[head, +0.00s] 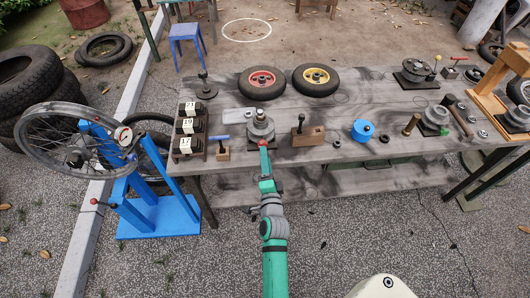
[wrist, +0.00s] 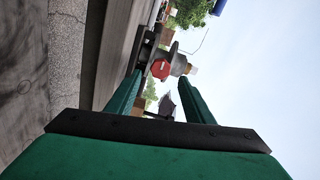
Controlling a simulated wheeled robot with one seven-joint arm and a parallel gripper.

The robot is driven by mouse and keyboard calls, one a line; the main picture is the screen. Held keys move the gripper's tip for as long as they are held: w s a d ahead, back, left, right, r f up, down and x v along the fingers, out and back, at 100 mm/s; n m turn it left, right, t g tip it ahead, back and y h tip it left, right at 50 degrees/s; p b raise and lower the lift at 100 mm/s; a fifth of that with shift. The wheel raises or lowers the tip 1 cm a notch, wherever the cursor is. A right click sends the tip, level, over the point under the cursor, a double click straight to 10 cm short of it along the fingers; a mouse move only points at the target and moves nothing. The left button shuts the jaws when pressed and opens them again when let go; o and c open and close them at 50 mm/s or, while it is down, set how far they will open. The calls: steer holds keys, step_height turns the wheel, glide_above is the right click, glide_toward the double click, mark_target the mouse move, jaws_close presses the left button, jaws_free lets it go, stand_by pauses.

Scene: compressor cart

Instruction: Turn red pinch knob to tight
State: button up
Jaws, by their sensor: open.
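The red pinch knob (wrist: 160,69) shows in the wrist view as a small red round face on a grey metal fixture (wrist: 180,64). In the head view the knob (head: 263,143) is a small red spot on the near side of the grey stepped fixture (head: 260,126), by the bench's front edge. My gripper (wrist: 160,78) is open, with one green finger to each side of the knob in the picture and visible gaps between. Whether the fingertips reach past the knob's face I cannot tell. In the head view my gripper (head: 265,164) points straight at the fixture.
The grey wooden bench (head: 345,110) carries two wheels (head: 263,82), a numbered rack (head: 188,130) at left, a wooden block (head: 308,136) and a blue cylinder (head: 363,130) at right. A blue wheel stand (head: 140,205) stands left of the bench.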

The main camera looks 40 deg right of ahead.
steer(key=v, duration=0.6)
steer(key=shift+s, duration=0.3)
steer(key=shift+a, duration=0.1)
steer(key=s+a+f+n+y, duration=0.25)
steer(key=s+a+n, duration=0.25)
steer(key=a, duration=0.5)
steer(key=s+a+r+n+y, duration=0.3)
steer(key=s+a+n, duration=0.5)
steer(key=s+a, duration=0.2)
steer(key=s+a+r+n+y, duration=0.4)
steer(key=s+a+n, duration=0.5)
steer(key=s+a, duration=0.1)
steer(key=shift+s+a, duration=0.4)
steer(key=shift+s, duration=0.25)
